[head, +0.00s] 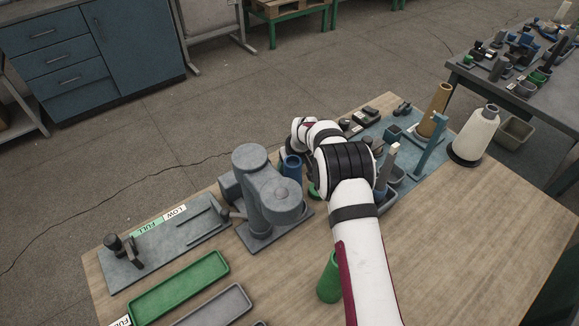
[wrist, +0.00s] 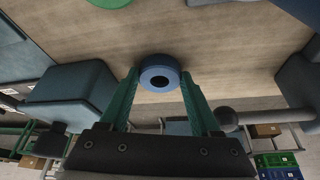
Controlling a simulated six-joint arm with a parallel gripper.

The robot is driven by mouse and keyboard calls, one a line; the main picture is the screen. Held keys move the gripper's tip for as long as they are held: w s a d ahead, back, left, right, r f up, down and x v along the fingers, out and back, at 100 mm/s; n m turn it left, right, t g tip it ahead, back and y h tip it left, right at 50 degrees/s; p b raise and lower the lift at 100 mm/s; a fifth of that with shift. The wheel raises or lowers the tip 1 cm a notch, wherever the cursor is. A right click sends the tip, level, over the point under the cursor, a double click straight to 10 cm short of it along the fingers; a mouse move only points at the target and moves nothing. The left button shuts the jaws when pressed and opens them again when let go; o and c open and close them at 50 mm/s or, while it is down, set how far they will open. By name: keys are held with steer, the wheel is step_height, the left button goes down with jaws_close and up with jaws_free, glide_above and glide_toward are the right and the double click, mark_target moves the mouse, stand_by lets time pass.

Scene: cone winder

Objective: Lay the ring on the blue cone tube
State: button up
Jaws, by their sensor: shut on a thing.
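The blue cone tube (head: 291,167) stands upright behind the grey machine, with its dark open top up. A round blue piece with a dark central hole, which I take for the ring (wrist: 160,87), sits between my green fingertips in the wrist view. My gripper (wrist: 160,80) is shut on it, one finger on each side. In the head view my arm hides the gripper and the ring. I cannot tell whether the ring touches the tube, and the tube is not distinct from it in the wrist view.
The grey machine (head: 262,205) stands close to the left of the blue tube. A green tube (head: 329,281) stands nearer on the table, beside my arm. A green tray (head: 180,287) lies at front left. A white cone (head: 477,135) stands at right. The right front tabletop is clear.

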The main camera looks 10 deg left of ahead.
step_height(320, 180, up, 10)
step_height(320, 180, up, 14)
glide_above(293, 161)
steer(key=w, duration=0.2)
steer(key=shift+s+a, duration=0.1)
steer(key=s, duration=0.1)
steer(key=s+r, duration=0.1)
steer(key=shift+s+d+r, duration=0.1)
steer(key=shift+s+d, duration=0.25)
step_height(293, 161, down, 2)
steer(key=shift+f, duration=0.7)
steer(key=shift+f, duration=0.35)
steer(key=shift+f, duration=0.35)
steer(key=shift+f, duration=0.5)
